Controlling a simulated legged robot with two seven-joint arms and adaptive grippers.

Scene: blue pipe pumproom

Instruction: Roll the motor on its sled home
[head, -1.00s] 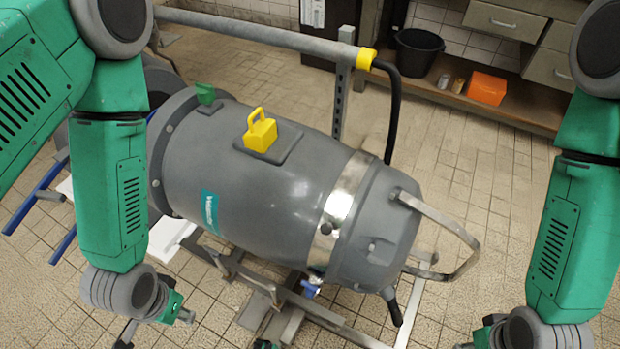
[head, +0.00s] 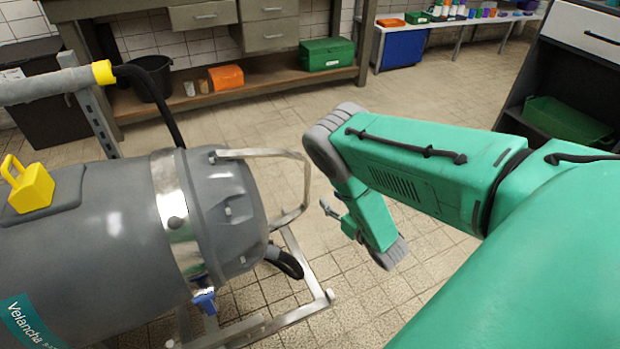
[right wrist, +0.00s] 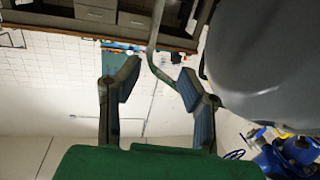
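The grey motor (head: 100,250) lies on its metal sled frame (head: 275,322) at the left of the head view, with a yellow lifting eye (head: 30,188) on top. A bent metal handle bar (head: 300,180) sticks out from its right end. My right gripper (head: 328,208) is just right of this handle, fingers toward it. In the right wrist view the right gripper (right wrist: 155,85) is open, and the handle bar (right wrist: 155,40) shows near its fingertips; I cannot tell whether it lies between them. The motor's grey body (right wrist: 265,65) is beside it. My left gripper is out of view.
A grey rail with a yellow end (head: 103,72) and a black hose (head: 160,95) stand behind the motor. A workbench (head: 235,95) with drawers and an orange box (head: 226,77) is at the back. Tiled floor is free beyond my right arm.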

